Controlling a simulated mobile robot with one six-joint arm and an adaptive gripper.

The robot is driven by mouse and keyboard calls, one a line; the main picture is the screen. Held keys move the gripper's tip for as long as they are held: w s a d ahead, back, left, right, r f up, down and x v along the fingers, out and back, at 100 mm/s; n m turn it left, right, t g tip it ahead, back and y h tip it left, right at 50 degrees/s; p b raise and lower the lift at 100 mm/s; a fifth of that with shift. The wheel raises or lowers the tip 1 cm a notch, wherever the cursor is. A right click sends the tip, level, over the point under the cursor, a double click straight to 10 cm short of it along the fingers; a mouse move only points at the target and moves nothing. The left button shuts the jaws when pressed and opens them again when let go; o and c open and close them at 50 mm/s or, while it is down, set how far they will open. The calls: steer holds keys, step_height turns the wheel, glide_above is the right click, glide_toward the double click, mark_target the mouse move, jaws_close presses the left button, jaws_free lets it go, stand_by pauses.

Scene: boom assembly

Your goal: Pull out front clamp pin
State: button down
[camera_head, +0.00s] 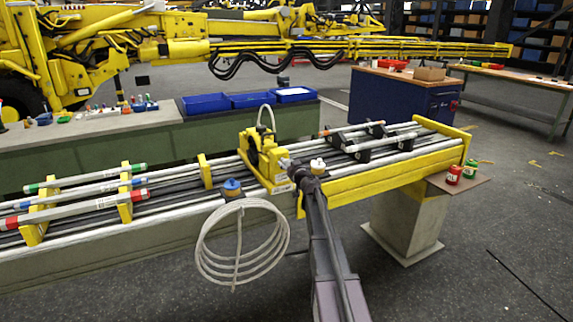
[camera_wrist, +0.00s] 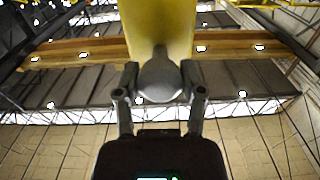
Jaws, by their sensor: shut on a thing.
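The front clamp is a yellow block (camera_head: 252,150) on the boom, with a loop of pale hose rising from its top. It also fills the top middle of the wrist view (camera_wrist: 158,25). The clamp pin shows as a rounded grey head (camera_wrist: 160,80) against the yellow part. My gripper (camera_wrist: 160,92) is shut on this head, one finger on each side. In the head view my gripper (camera_head: 287,166) is small and dark at the clamp's near side, and my arm comes up from the bottom.
A coiled pale hose (camera_head: 241,243) hangs in front of the boom, left of my arm. A blue-capped fitting (camera_head: 232,187) and a pale-capped one (camera_head: 318,166) stand close by. Red (camera_head: 454,175) and green (camera_head: 470,169) cans stand at right. The floor at right is mostly clear.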

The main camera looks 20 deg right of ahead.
steer(key=s, duration=0.4)
steer(key=shift+s, duration=0.1)
steer(key=shift+c, duration=0.9)
jaws_free()
steer(key=shift+d, duration=0.1)
steer(key=s, duration=1.2)
steer(key=shift+d, duration=0.2)
